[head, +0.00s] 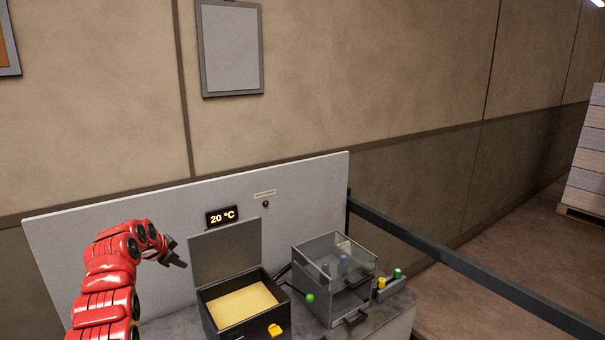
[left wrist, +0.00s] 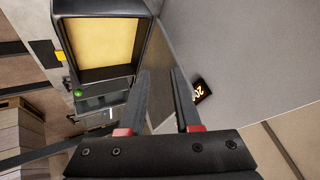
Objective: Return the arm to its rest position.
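My left arm (head: 103,285) is red and rises from the lower left of the head view, bent over at the top. My left gripper (head: 180,262) hangs in the air just left of the raised lid of a black box. In the left wrist view the two dark fingers (left wrist: 160,75) stand apart with nothing between them, so the gripper is open and empty. My right arm and gripper are not in view.
The open black box (head: 246,328) has a yellowish inside and an upright grey lid (head: 226,250). A clear-sided cabinet (head: 322,258) stands right of it. A white back panel (head: 120,205) carries a "20 °C" display (head: 221,216). A dark rail (head: 450,258) runs right.

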